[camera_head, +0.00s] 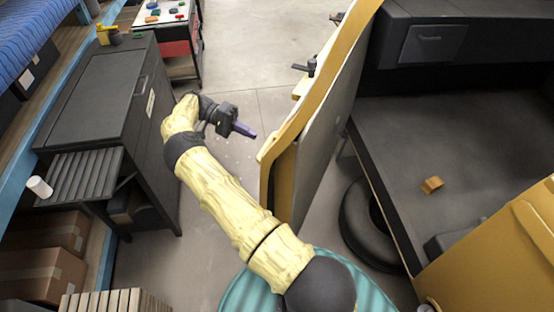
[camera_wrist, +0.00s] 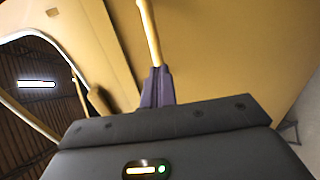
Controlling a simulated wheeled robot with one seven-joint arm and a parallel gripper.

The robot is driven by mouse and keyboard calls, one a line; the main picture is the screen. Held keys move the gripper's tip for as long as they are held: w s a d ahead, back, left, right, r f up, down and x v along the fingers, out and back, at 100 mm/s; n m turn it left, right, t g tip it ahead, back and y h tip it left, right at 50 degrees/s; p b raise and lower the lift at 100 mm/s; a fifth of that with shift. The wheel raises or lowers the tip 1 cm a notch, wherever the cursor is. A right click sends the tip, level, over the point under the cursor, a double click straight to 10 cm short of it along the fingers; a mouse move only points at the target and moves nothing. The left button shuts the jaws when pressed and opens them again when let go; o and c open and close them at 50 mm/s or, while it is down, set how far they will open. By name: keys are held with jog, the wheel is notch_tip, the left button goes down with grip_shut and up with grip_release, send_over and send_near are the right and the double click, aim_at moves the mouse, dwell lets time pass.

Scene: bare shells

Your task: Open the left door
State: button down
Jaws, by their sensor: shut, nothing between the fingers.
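The left door, a yellow panel with a grey inner face (camera_head: 325,130), stands swung out from the dark interior on the right, so the opening beside it is clear. A black handle-like part (camera_head: 308,67) sticks out from its left side. My gripper (camera_head: 252,134) is on the left side of the door, just left of its yellow edge, with its purple fingers shut and empty. In the wrist view the fingers (camera_wrist: 157,88) point at a yellow surface (camera_wrist: 215,60); a thin yellow bar lies just beyond the tips. Whether they touch it I cannot tell.
A dark grey cabinet (camera_head: 95,95) stands left of my arm. A black tyre (camera_head: 365,225) lies below the opening. A small orange block (camera_head: 432,185) rests on the dark interior floor. Another yellow panel (camera_head: 505,255) is at lower right. Open floor lies behind the gripper.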

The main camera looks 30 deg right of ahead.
jog(key=s+a+f+n+t+y+b, duration=0.3)
jog(key=a+f+n+t+y, duration=0.1)
jog(key=n+t, duration=0.1)
jog(key=s+a+r+n+t+y+p, duration=0.2)
jog(key=s+a+r+n+t+p, duration=0.1)
jog(key=s+r, duration=0.5)
jog(key=s+a+r+n+t+y+p, duration=0.2)
jog(key=s+a+r+t+p, duration=0.2)
jog(key=s+r+t, duration=0.3)
jog(key=s+r+p, duration=0.1)
jog(key=s, duration=0.2)
jog(key=shift+s+a+r+n, duration=0.25)
jog(key=shift+s+r+n, duration=0.05)
jog(key=shift+n, duration=0.1)
jog(key=shift+w, duration=0.1)
